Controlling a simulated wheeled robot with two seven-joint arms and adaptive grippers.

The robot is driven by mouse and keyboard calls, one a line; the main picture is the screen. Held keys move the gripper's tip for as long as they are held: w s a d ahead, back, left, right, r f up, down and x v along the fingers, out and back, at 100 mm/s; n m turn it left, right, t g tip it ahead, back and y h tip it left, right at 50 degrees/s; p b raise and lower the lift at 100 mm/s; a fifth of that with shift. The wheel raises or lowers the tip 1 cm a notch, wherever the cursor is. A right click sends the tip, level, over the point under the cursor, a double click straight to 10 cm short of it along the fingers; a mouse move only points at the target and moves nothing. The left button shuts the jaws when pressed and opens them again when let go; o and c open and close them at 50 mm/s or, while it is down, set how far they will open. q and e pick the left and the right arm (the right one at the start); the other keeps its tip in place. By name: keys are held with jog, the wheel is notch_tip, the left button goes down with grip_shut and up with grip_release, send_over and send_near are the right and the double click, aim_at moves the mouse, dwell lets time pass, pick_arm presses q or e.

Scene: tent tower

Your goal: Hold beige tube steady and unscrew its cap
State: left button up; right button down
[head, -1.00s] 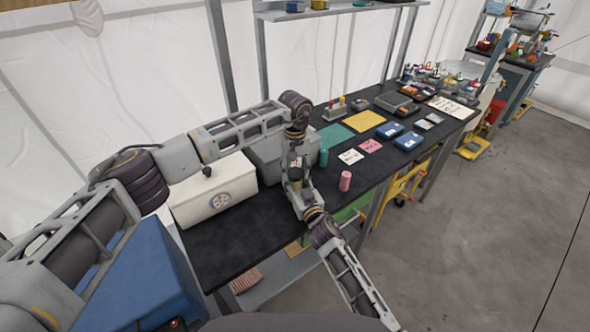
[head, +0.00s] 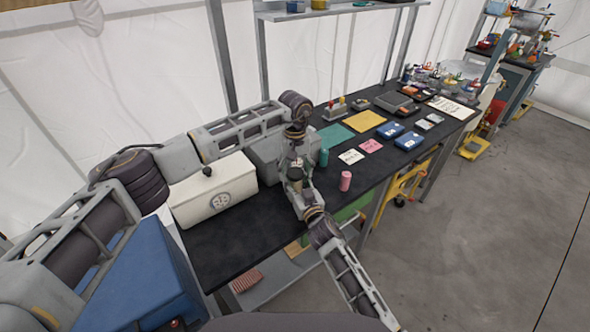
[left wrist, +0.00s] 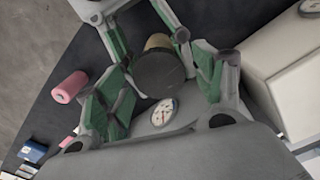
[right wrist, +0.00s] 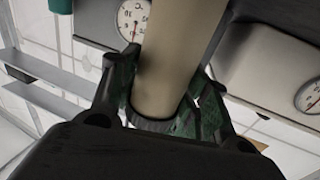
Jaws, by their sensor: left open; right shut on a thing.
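The beige tube (right wrist: 182,45) stands between the fingers of my right gripper (right wrist: 165,90), which is shut on it. In the left wrist view its dark round cap (left wrist: 160,73) faces the camera, with a strip of the beige body (left wrist: 158,42) behind it. My left gripper (left wrist: 165,88) is open, its green-padded fingers on either side of the cap with visible gaps. In the head view my left gripper (head: 297,158) is above my right gripper (head: 299,188) over the dark table, and the tube is mostly hidden between them.
A pink tube (head: 345,181) and a teal tube (head: 323,157) stand to the right of the grippers. A white box with a dial (head: 215,190) is at left, with a grey box (head: 262,150) behind. Cards and blue boxes (head: 408,141) lie farther along the table (head: 240,240).

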pick_arm(q)
jog(key=shift+r, duration=2.25)
pick_arm(e)
jog(key=c, duration=0.6)
grip_release()
jog(key=shift+c, duration=0.2)
jog(key=shift+s, duration=0.1)
jog(key=shift+v, duration=5.9)
jog(key=shift+o, duration=0.4)
jog(key=shift+f, duration=0.1)
